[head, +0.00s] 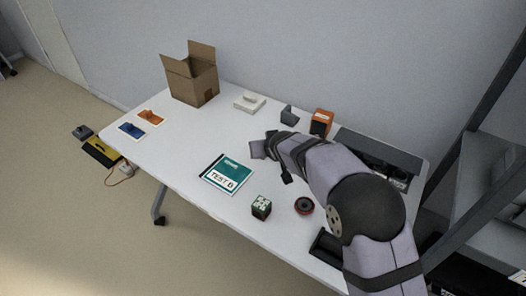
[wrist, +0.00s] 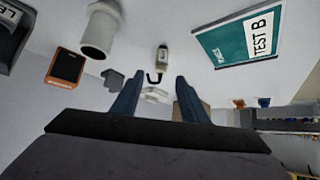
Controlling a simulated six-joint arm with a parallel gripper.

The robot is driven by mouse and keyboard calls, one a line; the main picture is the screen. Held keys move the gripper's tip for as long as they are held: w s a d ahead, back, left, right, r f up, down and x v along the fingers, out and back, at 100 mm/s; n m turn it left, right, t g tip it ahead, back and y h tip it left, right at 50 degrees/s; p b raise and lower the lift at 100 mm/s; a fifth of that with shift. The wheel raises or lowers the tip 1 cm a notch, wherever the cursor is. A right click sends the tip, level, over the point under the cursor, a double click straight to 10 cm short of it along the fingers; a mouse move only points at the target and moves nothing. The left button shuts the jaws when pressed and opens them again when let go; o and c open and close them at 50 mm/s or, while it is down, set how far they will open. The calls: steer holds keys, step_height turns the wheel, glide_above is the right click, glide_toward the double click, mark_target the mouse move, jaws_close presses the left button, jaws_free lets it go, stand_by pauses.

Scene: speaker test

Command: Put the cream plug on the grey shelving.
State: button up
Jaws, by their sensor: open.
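A small pale cream piece with a dark band and a black hooked end, which looks like the cream plug (wrist: 163,52), lies on the table beyond my fingertips in the wrist view. I cannot be sure it is the plug; in the head view my arm seems to hide it. My gripper (head: 268,150) is open and low over the middle of the table. Its two fingers stand apart in the wrist view (wrist: 155,95), with nothing held between them. Grey shelving (head: 480,112) with dark posts stands at the right edge of the head view.
A TEST B booklet (head: 226,174), a dark patterned cube (head: 261,207) and a red-black ring (head: 304,205) lie near my arm. An orange box (head: 321,122), grey block (head: 289,115), white box (head: 249,102) and open carton (head: 192,80) line the back. A pale cylinder (wrist: 100,32) stands close by.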

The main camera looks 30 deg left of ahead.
mark_target(264, 162)
steer(key=shift+p+x, duration=0.9)
steer(key=shift+x, duration=1.7)
steer(key=shift+s, duration=0.15)
steer(key=shift+c, duration=0.2)
jaws_close()
